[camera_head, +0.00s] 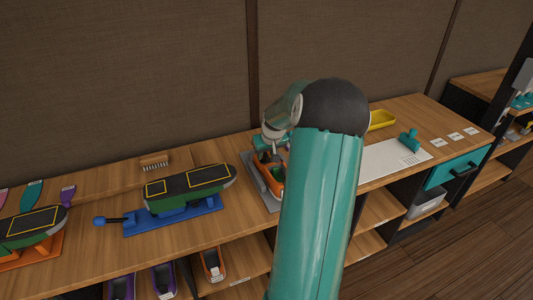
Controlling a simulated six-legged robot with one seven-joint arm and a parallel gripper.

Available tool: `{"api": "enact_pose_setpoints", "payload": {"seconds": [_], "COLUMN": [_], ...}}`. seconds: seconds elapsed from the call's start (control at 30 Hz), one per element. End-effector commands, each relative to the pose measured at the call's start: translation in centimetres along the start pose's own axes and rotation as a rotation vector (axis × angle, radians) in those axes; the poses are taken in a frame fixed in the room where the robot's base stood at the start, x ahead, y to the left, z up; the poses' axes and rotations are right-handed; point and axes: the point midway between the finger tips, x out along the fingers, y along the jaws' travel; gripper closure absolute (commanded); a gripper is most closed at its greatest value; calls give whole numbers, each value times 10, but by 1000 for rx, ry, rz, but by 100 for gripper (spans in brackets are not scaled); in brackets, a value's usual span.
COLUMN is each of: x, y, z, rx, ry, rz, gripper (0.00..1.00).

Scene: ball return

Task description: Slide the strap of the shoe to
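An orange and dark object (264,176), possibly the shoe, sits on a grey base on the counter, partly covered by my arm; I cannot make out a strap. My gripper (273,148) is over this object, small and mostly hidden by my wrist, so its fingers cannot be read. A shoe-shaped form (190,184), dark green and black with yellow outlines on top, rests on a blue stand (180,218) with a ball-ended lever at its left. A similar form (30,229) rests on an orange stand at the far left.
A brush (155,162) lies behind the blue stand. At right are a yellow tray (382,120), a teal handled tool (410,141), a white sheet (392,160) and small white cards. A teal drawer (457,168) is in the counter front. Open bins (212,265) sit below.

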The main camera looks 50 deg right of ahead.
Motion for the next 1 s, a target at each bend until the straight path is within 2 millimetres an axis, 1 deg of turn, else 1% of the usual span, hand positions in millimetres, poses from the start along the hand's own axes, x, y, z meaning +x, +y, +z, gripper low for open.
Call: {"api": "enact_pose_setpoints", "payload": {"seconds": [0.13,0.27,0.3,0.33,0.47,0.63,0.7,0.93,0.97,1.0], "x": [0,0,0,0,0,0,0,0,0,0], "y": [0,0,0,0,1,20,25,24,24,24], "z": [0,0,0,0,0,1,0,0,0,0], "rx": [0,0,0,0,1,4,2,1,1,1], "ry": [0,0,-1,-1,-1,-2,-1,-1,-1,-1], "rz": [0,0,0,0,0,0,0,0,0,0], "gripper": [65,91,99,100,100,100,100,100,82,74]}}
